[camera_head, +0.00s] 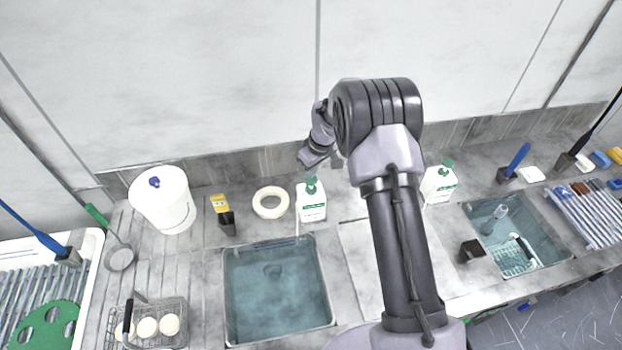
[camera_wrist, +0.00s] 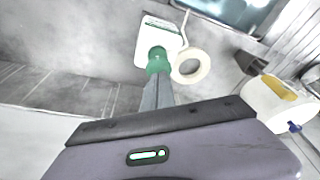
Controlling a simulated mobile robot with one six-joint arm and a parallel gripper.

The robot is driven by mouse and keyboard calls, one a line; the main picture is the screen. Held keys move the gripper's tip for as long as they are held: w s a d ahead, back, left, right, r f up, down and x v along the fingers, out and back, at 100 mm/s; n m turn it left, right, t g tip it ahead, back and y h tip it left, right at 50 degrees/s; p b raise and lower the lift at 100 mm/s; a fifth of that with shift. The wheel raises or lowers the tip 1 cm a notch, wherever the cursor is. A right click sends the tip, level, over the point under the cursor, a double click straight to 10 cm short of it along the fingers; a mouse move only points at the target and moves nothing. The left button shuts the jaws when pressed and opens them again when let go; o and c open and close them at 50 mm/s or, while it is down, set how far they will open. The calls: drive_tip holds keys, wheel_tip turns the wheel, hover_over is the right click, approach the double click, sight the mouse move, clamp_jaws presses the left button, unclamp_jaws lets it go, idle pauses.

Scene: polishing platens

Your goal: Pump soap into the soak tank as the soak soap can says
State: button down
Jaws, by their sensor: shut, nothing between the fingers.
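A white soap bottle (camera_head: 311,207) with a green pump head (camera_head: 312,185) and green print stands behind the left water-filled tank (camera_head: 228,300). Its thin spout points toward the tank. A similar bottle (camera_head: 438,186) stands to the right, behind the smaller water-filled tank (camera_head: 553,245). The frames do not let me read which is the soak soap. My gripper (camera_head: 312,158) is above and behind the left bottle in the head view. In the wrist view my gripper (camera_wrist: 157,90) is shut and empty, its fingertips over the green pump head (camera_wrist: 158,60); contact cannot be told.
A ring of tape (camera_head: 270,202), a dark holder with a yellow top (camera_head: 225,218) and a white bucket (camera_head: 162,205) stand left of the left bottle. A wire basket with white discs (camera_head: 180,308) sits at the front left. The wall is close behind.

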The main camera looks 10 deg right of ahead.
drive_tip(key=shift+s+b+x, duration=0.25)
drive_tip(key=shift+b+x, duration=0.9)
drive_tip(key=shift+w+p+v, duration=0.15)
drive_tip(key=shift+p+v, duration=0.3)
drive_tip(key=shift+v, duration=0.3)
drive_tip(key=shift+w+p+v, duration=0.15)
drive_tip(key=shift+p+v, duration=0.3)
drive_tip(key=shift+v, duration=0.3)
drive_tip(key=shift+f, duration=0.15)
drive_tip(key=shift+s+b+x, duration=0.15)
drive_tip(key=shift+b+x, duration=0.5)
drive_tip(key=shift+b, duration=0.1)
drive_tip(key=shift+s+b+x, duration=0.15)
drive_tip(key=shift+b+x, duration=0.55)
drive_tip(key=shift+b, duration=0.05)
drive_tip(key=shift+d, duration=0.1)
drive_tip(key=shift+w+p+v, duration=0.15)
drive_tip(key=shift+p+v, duration=0.3)
drive_tip(key=shift+v, duration=0.3)
drive_tip(key=shift+w+p+v, duration=0.15)
drive_tip(key=shift+p+v, duration=0.3)
drive_tip(key=shift+v, duration=0.3)
